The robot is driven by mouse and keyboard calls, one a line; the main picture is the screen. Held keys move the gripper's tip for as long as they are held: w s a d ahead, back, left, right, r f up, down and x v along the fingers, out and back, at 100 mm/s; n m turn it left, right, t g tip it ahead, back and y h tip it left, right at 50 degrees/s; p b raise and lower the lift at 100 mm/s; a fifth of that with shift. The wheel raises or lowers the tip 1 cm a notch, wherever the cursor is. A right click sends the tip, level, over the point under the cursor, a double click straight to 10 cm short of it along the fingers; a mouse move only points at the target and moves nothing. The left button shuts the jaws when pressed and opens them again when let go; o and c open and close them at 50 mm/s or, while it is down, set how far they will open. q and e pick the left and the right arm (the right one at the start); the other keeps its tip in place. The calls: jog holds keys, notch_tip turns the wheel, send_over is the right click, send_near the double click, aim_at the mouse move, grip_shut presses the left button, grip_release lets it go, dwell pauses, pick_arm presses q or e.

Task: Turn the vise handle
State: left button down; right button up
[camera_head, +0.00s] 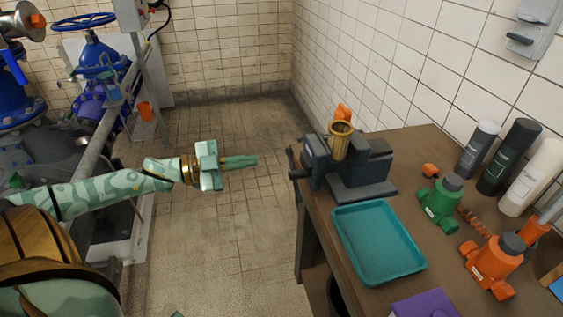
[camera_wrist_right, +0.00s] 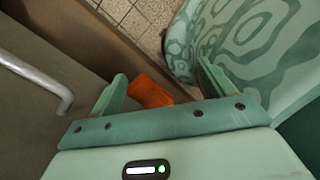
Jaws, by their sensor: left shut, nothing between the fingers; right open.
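The dark grey vise (camera_head: 362,179) stands at the back left of the brown workbench, with a brass cylinder (camera_head: 340,143) upright at its jaws. The vise handle (camera_head: 294,164) is a dark bar at the vise's left end, sticking out past the bench edge. My left gripper (camera_head: 254,161) is shut and empty, pointing right over the floor, a short gap left of the handle and apart from it. My right gripper (camera_wrist_right: 162,80) shows only in the right wrist view. It is open, with an orange thing (camera_wrist_right: 148,91) showing between its fingers; I cannot tell what it is.
On the workbench (camera_head: 322,206) are a teal tray (camera_head: 417,262), a green tool (camera_head: 440,204), an orange tool (camera_head: 494,262), several bottles and a purple item (camera_head: 428,304). Blue valves and pipes stand at the left. The tiled floor (camera_head: 235,225) between is clear.

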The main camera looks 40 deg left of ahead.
aim_at(290, 159)
pick_arm(q)
jog(key=w+d+f+b, duration=0.1)
jog(key=w, duration=0.1)
jog(key=w+d+f+b, duration=0.1)
jog(key=w+b, duration=0.1)
jog(key=w, duration=0.1)
jog(key=w+d+f+b, duration=0.1)
jog(key=w+d, duration=0.1)
jog(key=w, duration=0.1)
jog(key=shift+w+d+f+b, duration=0.1)
jog(key=shift+w+f+b, duration=0.1)
jog(key=shift+b, duration=0.1)
jog(key=shift+w, duration=0.2)
jog(key=shift+w+a+f+n+p, duration=0.4)
jog(key=shift+f+n+p, duration=0.25)
jog(key=shift+n, duration=0.35)
jog(key=shift+s+r, duration=0.1)
